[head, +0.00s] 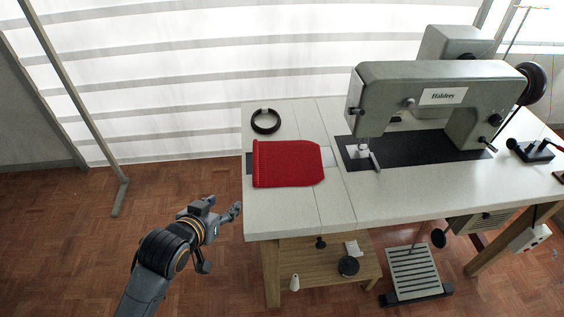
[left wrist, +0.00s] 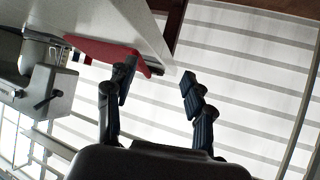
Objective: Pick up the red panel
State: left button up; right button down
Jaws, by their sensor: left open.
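The red panel (head: 287,163) lies flat on the left part of the white sewing table (head: 285,221), with its left edge near the table's left edge. In the left wrist view the red panel (left wrist: 104,50) shows at the upper left, partly hidden behind a finger. My left gripper (head: 222,236) is to the left of the table's front left corner, apart from the panel. In the left wrist view my left gripper (left wrist: 156,82) has its two fingers spread with nothing between them. My right gripper is in neither view.
A grey sewing machine (head: 430,95) stands on the table to the right of the panel. A dark ring (head: 265,121) lies behind the panel. A wooden shelf (head: 325,278) with small items is below. A metal stand (head: 77,110) is at left. The floor between is clear.

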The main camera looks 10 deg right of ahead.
pick_arm(q)
jog(key=t+h, duration=0.1)
jog(key=t, duration=0.1)
send_near(255, 152)
jog(key=shift+w+d+f+m, duration=0.2)
jog(key=shift+w+f, duration=0.05)
jog(key=shift+w, duration=0.35)
jog(key=shift+w+d+f+m, duration=0.2)
jog(key=shift+w+d+f, duration=0.05)
jog(key=shift+w, duration=0.35)
jog(key=shift+h, duration=0.3)
jog(key=shift+b+x, duration=0.3)
jog(key=shift+x, duration=2.45)
jog(key=shift+f, duration=0.1)
grip_shut()
